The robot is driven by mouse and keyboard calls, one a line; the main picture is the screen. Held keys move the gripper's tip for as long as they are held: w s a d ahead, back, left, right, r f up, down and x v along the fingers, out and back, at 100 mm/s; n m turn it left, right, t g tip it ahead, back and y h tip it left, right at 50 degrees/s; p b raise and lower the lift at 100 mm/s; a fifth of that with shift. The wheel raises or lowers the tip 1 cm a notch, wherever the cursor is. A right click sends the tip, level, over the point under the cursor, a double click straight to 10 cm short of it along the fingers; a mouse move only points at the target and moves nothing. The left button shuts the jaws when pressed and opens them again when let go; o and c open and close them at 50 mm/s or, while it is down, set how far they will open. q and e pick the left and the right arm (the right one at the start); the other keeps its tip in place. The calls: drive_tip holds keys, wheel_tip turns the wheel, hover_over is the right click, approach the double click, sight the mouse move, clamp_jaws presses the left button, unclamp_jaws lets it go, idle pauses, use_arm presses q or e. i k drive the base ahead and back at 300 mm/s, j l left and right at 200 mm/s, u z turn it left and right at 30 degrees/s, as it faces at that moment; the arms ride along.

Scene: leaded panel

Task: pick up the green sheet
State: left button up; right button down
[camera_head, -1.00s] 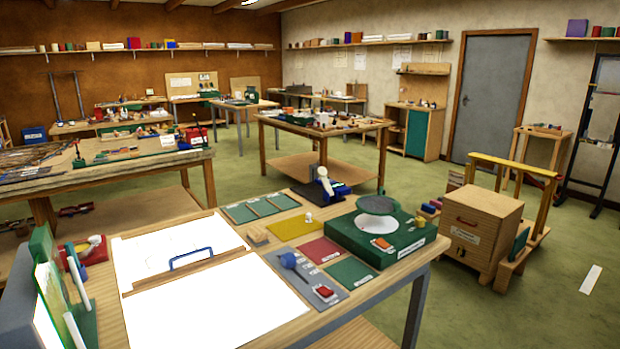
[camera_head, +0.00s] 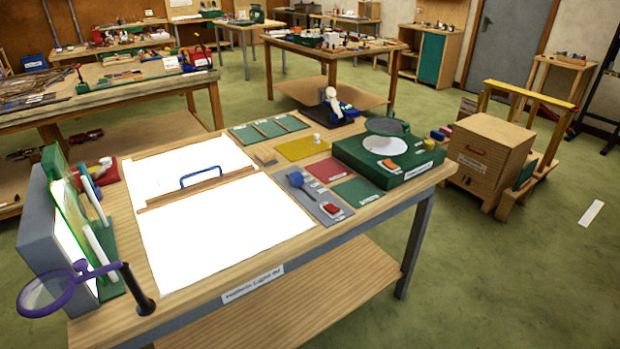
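A flat dark green square (camera_head: 358,191) lies on the near table, right of the grey pad and in front of a red square (camera_head: 325,169) and a yellow one (camera_head: 302,147). At the table's left end, an upright translucent green-edged sheet (camera_head: 68,207) stands in a rack beside pale upright pieces (camera_head: 98,232). A flat green panel in sections (camera_head: 262,130) lies at the table's back edge. I cannot tell for certain which of these is the green sheet. Neither of my grippers shows in the view.
A bright white board (camera_head: 225,235) with a blue handle (camera_head: 200,176) fills the table's middle. A purple ring magnifier (camera_head: 62,287) on a dark post stands at the front left corner. A green machine (camera_head: 390,160) stands at the right end. Green floor is open at right.

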sight(63, 188)
drive_tip(key=i, duration=0.15)
drive_tip(key=i+u, duration=0.2)
drive_tip(key=u, duration=0.3)
drive_tip(key=i+l+u, duration=0.15)
drive_tip(key=u, duration=1.05)
